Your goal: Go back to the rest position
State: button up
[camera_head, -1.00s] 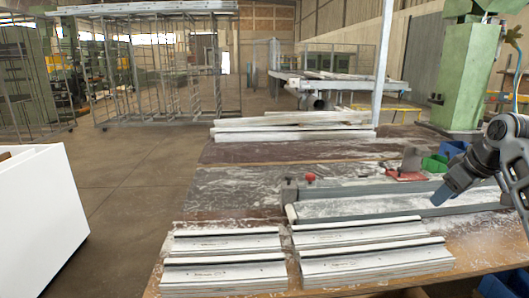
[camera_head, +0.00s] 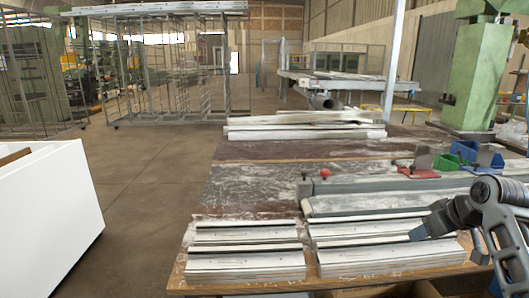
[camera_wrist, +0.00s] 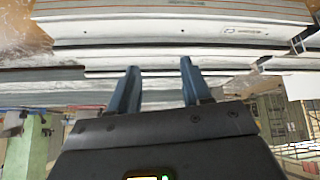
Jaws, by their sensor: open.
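My gripper (camera_head: 414,234) is at the right of the head view, low over the right-hand stack of white profiles (camera_head: 385,262). In the wrist view its two blue-grey fingers (camera_wrist: 159,66) stand apart with nothing between them. Long white profiles (camera_wrist: 180,30) lie beyond the fingertips there. The left-hand stack of profiles (camera_head: 245,265) lies near the bench's front edge, left of my gripper. Whether the fingers touch anything below is hard to tell, but they look clear.
A long grey clamp rail with a red knob (camera_head: 325,173) lies behind the stacks. Green (camera_head: 447,163) and blue (camera_head: 487,158) bins stand at the bench's right. More profiles (camera_head: 300,132) lie at the back. A white box (camera_head: 50,210) stands left; the floor between is clear.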

jog(key=s+a+f+m+t, duration=0.2)
jog(key=s+a+f, duration=0.8)
jog(key=a+f, duration=0.35)
jog(key=s+a+f+m+t, duration=0.1)
jog(key=s+a+f, duration=0.15)
jog(key=s, duration=0.45)
jog(key=s+a+f+m+t, duration=0.1)
jog(key=s+a+f, duration=0.15)
jog(key=s, duration=0.55)
jog(key=s+a+r+t+h, duration=0.1)
jog(key=s+r, duration=0.1)
jog(key=s, duration=0.6)
jog(key=s+a+r+t, duration=0.1)
jog(key=s+r, duration=0.2)
jog(key=s, duration=0.5)
jog(key=s+d+r+n+t, duration=0.1)
jog(key=s+r, duration=1.1)
jog(key=r, duration=0.1)
jog(key=shift+s+t, duration=0.4)
